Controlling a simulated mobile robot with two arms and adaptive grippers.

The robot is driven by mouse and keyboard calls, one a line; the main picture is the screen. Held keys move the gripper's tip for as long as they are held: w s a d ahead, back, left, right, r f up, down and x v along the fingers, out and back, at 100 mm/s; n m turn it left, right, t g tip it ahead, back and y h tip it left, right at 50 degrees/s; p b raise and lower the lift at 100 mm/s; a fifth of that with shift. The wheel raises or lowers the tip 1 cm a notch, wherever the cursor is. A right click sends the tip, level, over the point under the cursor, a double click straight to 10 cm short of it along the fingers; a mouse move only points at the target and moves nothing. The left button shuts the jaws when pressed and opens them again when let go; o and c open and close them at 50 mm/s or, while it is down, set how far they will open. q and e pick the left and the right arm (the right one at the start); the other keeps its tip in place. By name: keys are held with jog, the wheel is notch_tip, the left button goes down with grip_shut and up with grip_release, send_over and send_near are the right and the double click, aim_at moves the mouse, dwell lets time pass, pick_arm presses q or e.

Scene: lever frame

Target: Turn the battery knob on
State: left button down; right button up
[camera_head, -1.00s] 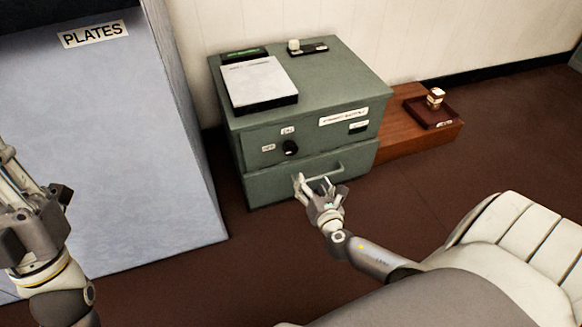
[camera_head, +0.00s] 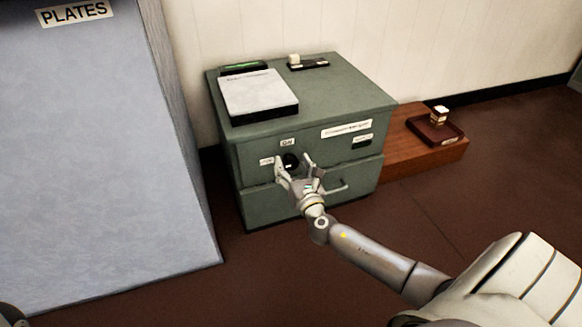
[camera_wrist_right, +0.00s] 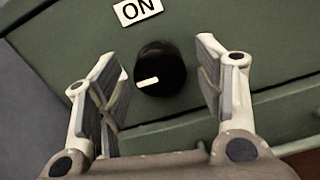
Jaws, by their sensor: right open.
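The black round knob (camera_head: 290,161) is on the front of the green cabinet (camera_head: 330,92), above the drawer. In the right wrist view the knob (camera_wrist_right: 160,70) has a white pointer mark on its lower left, not toward the ON label (camera_wrist_right: 137,10) above it. A second label (camera_head: 267,161) sits left of the knob in the head view; its text is too small to read. My right gripper (camera_head: 295,165) is open, with its fingers to either side of the knob, apart from it in the wrist view (camera_wrist_right: 158,88). My left gripper is out of the head view.
The drawer handle (camera_head: 337,187) is just below and right of my right gripper. A grey book-like box (camera_head: 258,92) lies on the cabinet top. A wooden block (camera_head: 410,150) with a dark red tray (camera_head: 450,133) stands right. A blue-grey PLATES panel (camera_head: 90,160) is left.

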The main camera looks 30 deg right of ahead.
jog(key=shift+w+d, duration=0.15)
jog(key=shift+w, duration=0.55)
jog(key=c, duration=1)
